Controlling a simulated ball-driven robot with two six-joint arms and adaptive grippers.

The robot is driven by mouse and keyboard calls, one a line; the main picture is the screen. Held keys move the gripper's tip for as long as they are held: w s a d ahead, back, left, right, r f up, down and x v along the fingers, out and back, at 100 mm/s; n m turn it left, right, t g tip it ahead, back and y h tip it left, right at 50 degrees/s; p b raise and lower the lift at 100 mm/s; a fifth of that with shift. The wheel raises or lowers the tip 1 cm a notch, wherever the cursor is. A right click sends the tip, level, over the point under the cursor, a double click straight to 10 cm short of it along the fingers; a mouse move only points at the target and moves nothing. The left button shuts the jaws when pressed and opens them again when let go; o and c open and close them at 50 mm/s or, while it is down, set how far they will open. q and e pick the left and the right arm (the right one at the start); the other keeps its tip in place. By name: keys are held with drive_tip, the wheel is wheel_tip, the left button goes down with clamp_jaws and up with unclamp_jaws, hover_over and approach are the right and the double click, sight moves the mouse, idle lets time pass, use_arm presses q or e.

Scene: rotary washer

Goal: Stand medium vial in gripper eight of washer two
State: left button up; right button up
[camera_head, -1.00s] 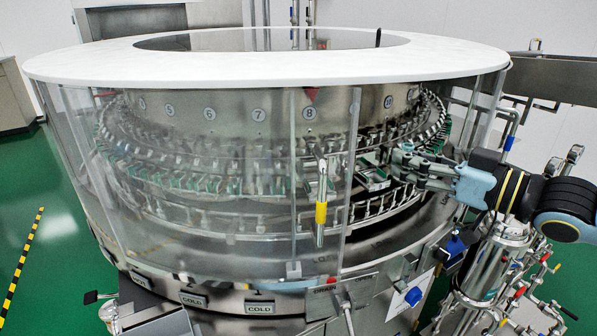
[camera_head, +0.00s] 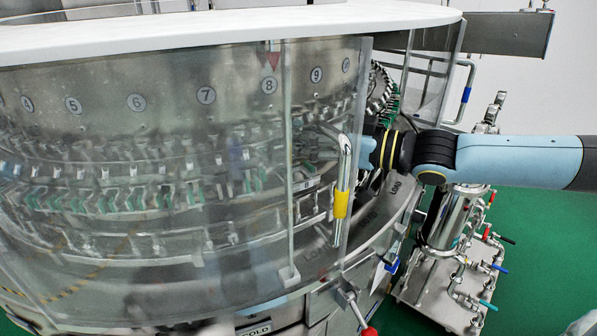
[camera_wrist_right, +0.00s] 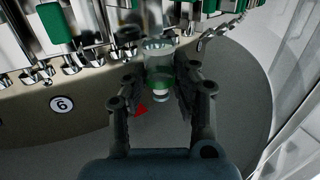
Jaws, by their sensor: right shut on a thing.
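The washer (camera_head: 230,32) is a large round machine with numbered stations behind clear panels. The number eight plate (camera_head: 268,86) sits just under a red triangle (camera_head: 272,60). My right arm reaches in from the right, and its gripper is mostly hidden by its wrist and the panel frame. In the right wrist view, my right gripper (camera_wrist_right: 160,82) is shut on a clear vial with a green band (camera_wrist_right: 159,57). The vial is close to the metal holders with green pads (camera_wrist_right: 57,25); I cannot tell whether it touches them. My left gripper is not in view.
A clear door edge with a yellow-banded handle (camera_head: 341,200) stands just left of my right wrist. Another clear panel (camera_head: 433,75) bounds the opening on the right. Pipes and a steel filter housing (camera_head: 445,225) stand below my arm.

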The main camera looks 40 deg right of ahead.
drive_tip(key=shift+f, duration=0.4)
wheel_tip(320, 180, down, 4)
drive_tip(key=b, duration=0.2)
drive_tip(key=shift+r+b, duration=0.25)
drive_tip(key=shift+b, duration=0.15)
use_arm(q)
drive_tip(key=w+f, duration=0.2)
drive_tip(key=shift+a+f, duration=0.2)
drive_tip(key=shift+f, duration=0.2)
use_arm(e)
drive_tip(key=shift+r, duration=0.15)
drive_tip(key=shift+s+d+f+b, duration=0.1)
drive_tip(key=shift+f+b, duration=0.25)
drive_tip(key=shift+f, duration=0.25)
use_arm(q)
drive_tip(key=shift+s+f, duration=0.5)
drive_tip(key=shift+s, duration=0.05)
use_arm(e)
drive_tip(key=o, duration=0.9)
drive_tip(key=shift+f, duration=0.15)
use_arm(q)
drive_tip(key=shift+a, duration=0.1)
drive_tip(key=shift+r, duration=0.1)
